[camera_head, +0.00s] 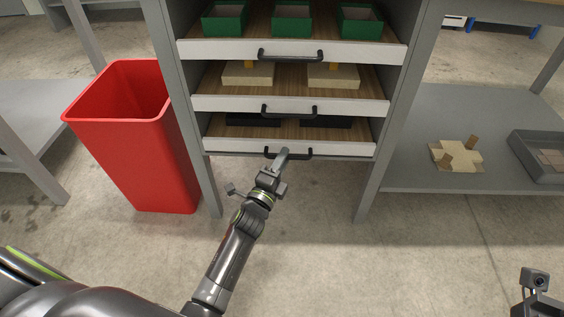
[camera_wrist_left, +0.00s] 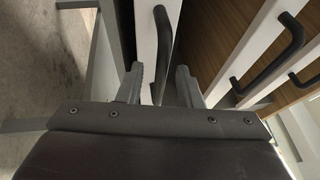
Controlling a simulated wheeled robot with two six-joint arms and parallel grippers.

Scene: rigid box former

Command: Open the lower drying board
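The lower drying board (camera_head: 220,146) is the lowest of three boards in the grey rack, with a white front edge and a black bar handle (camera_head: 301,154). In the left wrist view its white front (camera_wrist_left: 146,35) and handle (camera_wrist_left: 162,40) run down between my fingers. My left gripper (camera_head: 283,155) is at the left part of this handle. Its two fingers (camera_wrist_left: 158,86) stand apart, one on each side of the bar, with gaps showing. Only part of my right wrist shows at the lower right corner of the head view; its fingers are out of frame.
The middle board (camera_head: 215,103) holds pale blocks and the upper board (camera_head: 205,50) holds green boxes. A red bin (camera_head: 150,150) stands left of the rack. A side shelf (camera_head: 410,120) at right holds a cardboard piece (camera_head: 460,155) and grey tray (camera_head: 530,165). The floor in front is clear.

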